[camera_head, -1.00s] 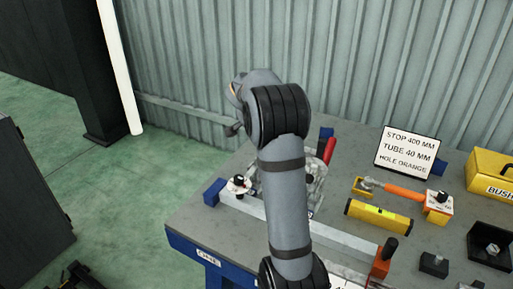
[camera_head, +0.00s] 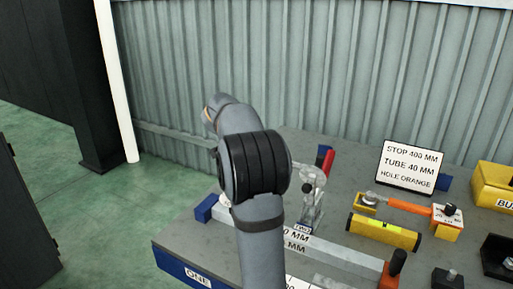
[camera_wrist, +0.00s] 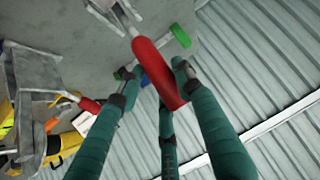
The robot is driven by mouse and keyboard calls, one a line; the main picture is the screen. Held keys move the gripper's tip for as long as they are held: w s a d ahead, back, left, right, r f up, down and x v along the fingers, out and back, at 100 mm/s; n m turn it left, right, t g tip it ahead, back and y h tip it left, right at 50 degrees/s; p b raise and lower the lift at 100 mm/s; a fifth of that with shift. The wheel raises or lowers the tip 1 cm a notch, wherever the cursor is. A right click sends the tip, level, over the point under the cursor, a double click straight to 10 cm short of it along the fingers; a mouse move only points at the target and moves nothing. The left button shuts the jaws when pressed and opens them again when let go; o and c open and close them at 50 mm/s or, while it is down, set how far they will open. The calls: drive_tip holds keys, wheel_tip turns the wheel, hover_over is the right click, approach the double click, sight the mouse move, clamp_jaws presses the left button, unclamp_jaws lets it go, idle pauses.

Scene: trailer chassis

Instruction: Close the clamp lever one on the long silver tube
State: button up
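In the wrist view, a red lever handle (camera_wrist: 155,72) lies between the spread teal fingers of my gripper (camera_wrist: 152,84), which looks open. Gaps show beside the handle; contact cannot be told. Its metal link (camera_wrist: 119,16) runs up to the top edge. A second red handle (camera_wrist: 88,104) sits by a metal clamp (camera_wrist: 38,72) at the left. In the head view, the long silver tube (camera_head: 345,257) lies along the bench, partly behind my arm. A clamp (camera_head: 312,190) with a raised red handle (camera_head: 327,160) stands behind it. My gripper is hidden there.
A sign (camera_head: 409,166) stands at the back of the grey bench (camera_head: 185,240). An orange-handled tool (camera_head: 410,205), a yellow level (camera_head: 383,231) and a yellow box (camera_head: 494,184) lie to the right. A ribbed wall (camera_head: 300,70) rises behind.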

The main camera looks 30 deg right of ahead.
drive_tip(key=o, duration=0.4)
drive_tip(key=shift+a, duration=0.1)
drive_tip(key=v, duration=1.2)
drive_tip(key=shift+s, duration=0.1)
drive_tip(key=x, duration=1.2)
drive_tip(key=shift+w+r+p, duration=0.2)
drive_tip(key=shift+w+p, duration=0.05)
drive_tip(key=shift+p, duration=0.3)
drive_tip(key=shift+d+f+p, duration=0.15)
drive_tip(key=shift+d+p, duration=0.2)
drive_tip(key=shift+p, duration=0.3)
drive_tip(key=shift+f+b, duration=0.2)
drive_tip(key=shift+b, duration=0.1)
